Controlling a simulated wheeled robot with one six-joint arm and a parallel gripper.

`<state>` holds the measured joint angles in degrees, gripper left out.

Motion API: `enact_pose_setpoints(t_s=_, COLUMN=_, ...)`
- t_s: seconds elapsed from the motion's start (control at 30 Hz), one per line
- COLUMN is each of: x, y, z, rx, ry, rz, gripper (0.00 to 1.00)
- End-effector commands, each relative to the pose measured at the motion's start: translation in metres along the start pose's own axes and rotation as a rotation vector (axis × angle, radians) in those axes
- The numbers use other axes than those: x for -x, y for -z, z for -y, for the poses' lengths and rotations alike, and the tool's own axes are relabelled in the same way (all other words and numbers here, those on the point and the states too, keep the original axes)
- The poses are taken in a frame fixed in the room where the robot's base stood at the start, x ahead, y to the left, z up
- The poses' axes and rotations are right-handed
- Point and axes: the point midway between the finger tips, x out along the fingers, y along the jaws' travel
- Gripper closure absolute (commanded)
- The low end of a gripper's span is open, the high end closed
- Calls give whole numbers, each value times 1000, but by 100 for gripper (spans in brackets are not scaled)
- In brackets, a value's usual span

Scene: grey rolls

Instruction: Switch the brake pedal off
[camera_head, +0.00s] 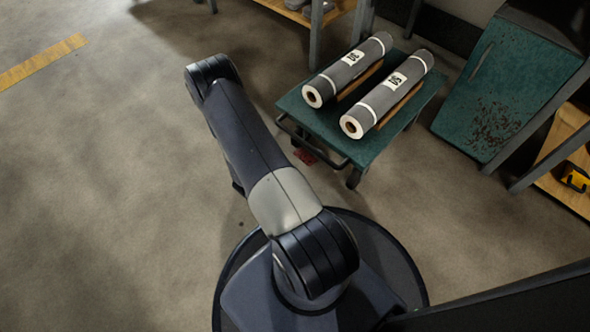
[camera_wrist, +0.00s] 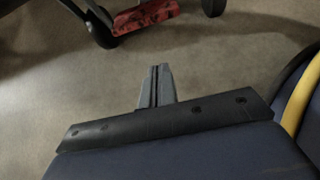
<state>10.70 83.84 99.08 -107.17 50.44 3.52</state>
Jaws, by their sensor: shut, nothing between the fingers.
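The red brake pedal (camera_head: 305,157) is low at the near side of the green cart (camera_head: 388,122), close to the floor. In the wrist view the pedal (camera_wrist: 146,16) is at the top, scuffed red, between dark caster wheels. My gripper (camera_wrist: 160,69) shows in the wrist view with its fingers together and nothing between them. It points toward the floor below the pedal in the picture, apart from it. In the head view my gripper is hidden behind my arm. Whether the pedal is pressed down or up I cannot tell.
Two grey rolls (camera_head: 348,70) lie on the cart's top on wooden supports. A green cabinet (camera_head: 510,85) stands right of the cart, and a wooden shelf with a yellow tool (camera_head: 575,179) is at the far right. The floor (camera_head: 100,200) on the left is clear.

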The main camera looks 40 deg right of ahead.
Motion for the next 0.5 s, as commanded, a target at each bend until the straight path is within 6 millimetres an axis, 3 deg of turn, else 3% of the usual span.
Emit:
enact_pose_setpoints(t_s=0.03, x=16, y=-5, z=-1, rx=3, ry=-4, rz=0, gripper=100)
enact_pose_setpoints(t_s=0.2, x=45, y=-6, z=0, rx=2, ry=-2, rz=-1, gripper=100)
enact_pose_setpoints(t_s=0.5, x=64, y=-5, z=1, rx=0, ry=1, rz=-1, gripper=100)
